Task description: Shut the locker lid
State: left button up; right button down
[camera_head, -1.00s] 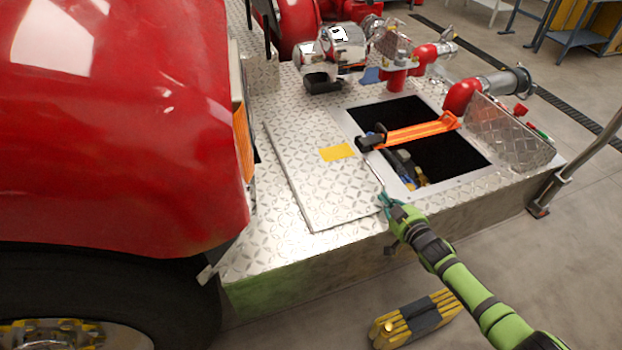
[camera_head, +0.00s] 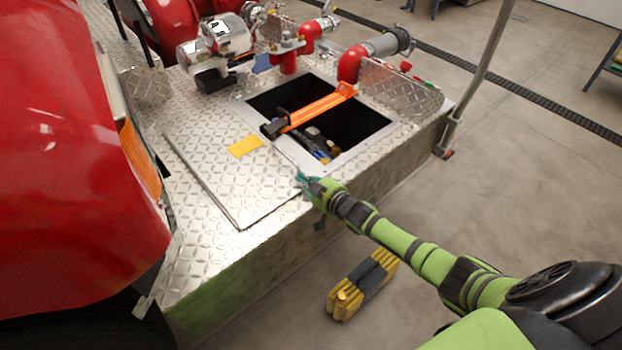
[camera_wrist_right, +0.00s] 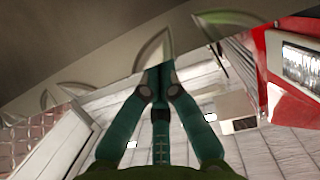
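The locker lid (camera_head: 225,185) is a diamond-plate panel with a yellow label (camera_head: 244,146). It lies open, looking about flat on the metal deck, to the left of the locker opening (camera_head: 352,125). The opening is dark inside, with a pale frame around it. My right gripper (camera_head: 305,182) is at the lid's front right corner, close to the frame. Its teal fingers converge in the right wrist view (camera_wrist_right: 160,75), but whether they grip the lid edge cannot be told. My left gripper is not in view.
An orange bar with a black end (camera_head: 312,108) lies across the opening. Tools (camera_head: 318,145) show inside it. Red pipes (camera_head: 352,62) and chrome fittings (camera_head: 222,35) stand behind.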

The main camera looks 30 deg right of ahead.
notch_tip(320, 180, up, 4)
jog(key=p, duration=0.2)
jog(key=shift+w+f+p, duration=0.1)
jog(key=shift+p, duration=0.2)
jog(key=v, duration=1)
jog(key=shift+d+f, duration=0.1)
jog(key=shift+f, duration=0.1)
jog(key=s+d+f+m+g+h, duration=0.1)
jog(key=s+f+g, duration=0.1)
jog(key=s+f, duration=0.55)
jog(key=s+f+g+h, duration=0.1)
jog(key=s+f+g, duration=0.3)
jog(key=f, duration=0.7)
jog(key=s+d+f+m+g+h, duration=0.1)
jog(key=s+f+h, duration=0.1)
jog(key=s+f, duration=0.6)
jog(key=s+a+f+g, duration=0.2)
jog(key=s+f, duration=0.2)
jog(key=s, duration=0.4)
jog(key=s+a+f+g, duration=0.2)
jog(key=s+a+f, duration=0.1)
jog(key=s, duration=0.5)
jog(key=s+a+f+g, duration=0.2)
jog(key=s+f, duration=0.3)
jog(key=s, duration=0.4)
jog(key=shift+a+f+g, duration=0.3)
jog(key=shift+a+g, duration=0.1)
jog(key=shift+s, duration=0.15)
